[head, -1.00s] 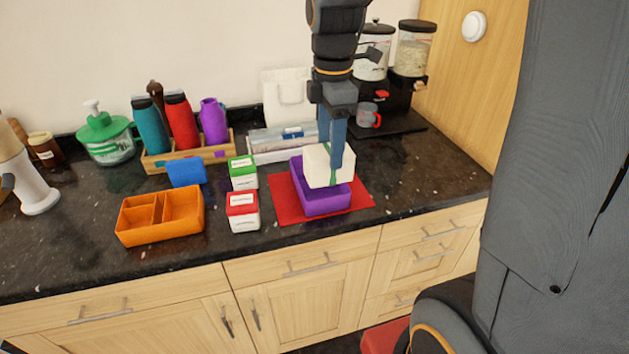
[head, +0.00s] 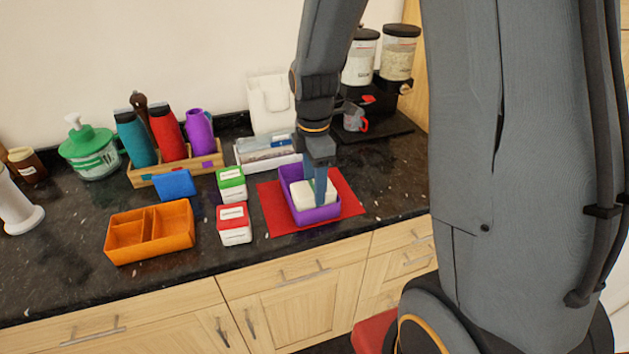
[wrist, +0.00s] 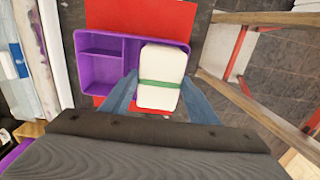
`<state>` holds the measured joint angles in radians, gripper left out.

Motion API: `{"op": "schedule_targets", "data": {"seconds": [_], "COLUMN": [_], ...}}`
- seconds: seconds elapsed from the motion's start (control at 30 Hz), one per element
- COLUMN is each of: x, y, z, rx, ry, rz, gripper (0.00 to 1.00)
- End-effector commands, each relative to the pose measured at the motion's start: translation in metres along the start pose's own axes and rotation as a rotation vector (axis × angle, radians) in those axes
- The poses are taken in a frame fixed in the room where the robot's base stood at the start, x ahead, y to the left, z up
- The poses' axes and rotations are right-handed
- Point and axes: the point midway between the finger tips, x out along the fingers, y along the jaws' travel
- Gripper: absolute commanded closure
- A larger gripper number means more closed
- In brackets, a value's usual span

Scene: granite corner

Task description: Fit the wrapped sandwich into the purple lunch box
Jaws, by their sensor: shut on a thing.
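The purple lunch box (head: 312,215) sits on a red mat (head: 350,205) on the dark counter. In the wrist view the box (wrist: 100,72) shows two small compartments at left and a larger one at right. The white wrapped sandwich (head: 304,196) with a green band is in or just over the large compartment; it also shows in the wrist view (wrist: 163,60). My gripper (head: 318,196) points down, its blue fingers on either side of the sandwich, shut on it. The sandwich's underside is hidden, so I cannot tell if it touches the box floor.
Left of the mat stand a red-lidded box (head: 234,228) and a green-lidded box (head: 231,186). An orange divided box (head: 150,255) is further left. Behind are a white tray (head: 266,155), a bottle rack (head: 180,171) and dispensers (head: 375,105). Counter between the orange box and front edge is clear.

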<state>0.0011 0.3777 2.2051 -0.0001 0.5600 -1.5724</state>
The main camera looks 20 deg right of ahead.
Motion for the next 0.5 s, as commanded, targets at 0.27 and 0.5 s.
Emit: {"op": "schedule_targets", "data": {"seconds": [0.27,0.5], "x": [0.0029,0.0055], "y": [0.0001,-0.0001], "z": [0.0,-0.0001], "rx": [0.0,0.0], "ry": [0.0,0.0], "rz": [0.001,0.0], "gripper": [0.87,0.32]}}
